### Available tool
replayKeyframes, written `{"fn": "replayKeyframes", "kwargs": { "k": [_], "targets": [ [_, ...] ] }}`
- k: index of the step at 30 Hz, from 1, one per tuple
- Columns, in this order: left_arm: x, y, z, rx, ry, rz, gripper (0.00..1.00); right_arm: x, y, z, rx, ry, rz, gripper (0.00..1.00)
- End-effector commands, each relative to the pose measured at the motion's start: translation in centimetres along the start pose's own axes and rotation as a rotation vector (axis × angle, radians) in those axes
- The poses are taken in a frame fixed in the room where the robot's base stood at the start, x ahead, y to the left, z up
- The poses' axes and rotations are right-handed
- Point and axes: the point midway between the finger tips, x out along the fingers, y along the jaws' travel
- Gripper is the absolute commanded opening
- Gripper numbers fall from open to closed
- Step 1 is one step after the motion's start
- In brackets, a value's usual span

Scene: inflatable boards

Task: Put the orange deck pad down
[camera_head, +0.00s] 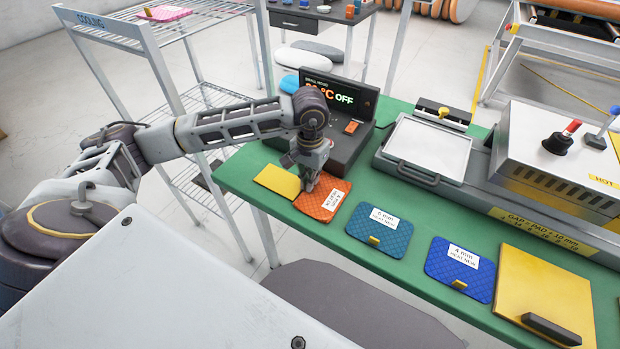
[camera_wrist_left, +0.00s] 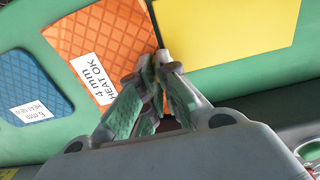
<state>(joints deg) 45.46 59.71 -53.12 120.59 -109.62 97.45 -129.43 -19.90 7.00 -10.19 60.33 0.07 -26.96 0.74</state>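The orange deck pad (camera_head: 311,207) has a quilted face and a white label; in the left wrist view (camera_wrist_left: 105,35) the label reads 4 mm, HEAT OK. It lies flat at the green bench top, at its left end; I cannot tell whether it rests fully on it or sits slightly above. My left gripper (camera_head: 309,187) points down at the pad's left edge. In the left wrist view its fingertips (camera_wrist_left: 158,68) are closed together at that edge, with a small yellowish bit between them, seemingly the pad's tab. My right gripper is not in view.
A yellow sheet (camera_head: 277,180) lies beside the orange pad. A teal pad (camera_head: 380,232), a blue pad (camera_head: 460,270) and a larger yellow board (camera_head: 545,290) lie along the green bench (camera_head: 330,240). The heater display box (camera_head: 345,130) and a press plate (camera_head: 425,148) stand behind. A cooling rack (camera_head: 150,40) stands left.

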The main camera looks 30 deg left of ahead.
Motion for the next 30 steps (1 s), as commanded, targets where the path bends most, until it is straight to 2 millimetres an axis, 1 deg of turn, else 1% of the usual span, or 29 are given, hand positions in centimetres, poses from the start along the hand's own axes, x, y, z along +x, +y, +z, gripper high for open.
{"fn": "replayKeyframes", "kwargs": {
  "k": [8,9,14,24,30],
  "targets": [
    [0.2,0.0,0.0,0.0,0.0,0.0,0.0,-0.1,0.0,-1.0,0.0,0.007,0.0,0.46],
    [0.2,0.0,0.0,0.0,0.0,0.0,0.07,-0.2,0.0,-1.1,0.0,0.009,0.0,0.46],
    [0.2,0.0,0.0,0.0,0.0,0.0,0.27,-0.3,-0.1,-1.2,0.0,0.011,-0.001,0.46],
    [0.1,0.0,0.0,0.0,0.0,0.0,0.27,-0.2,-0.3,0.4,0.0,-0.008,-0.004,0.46],
    [0.0,0.0,0.0,0.0,0.0,0.0,0.27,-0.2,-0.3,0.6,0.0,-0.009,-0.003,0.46]
  ]
}}
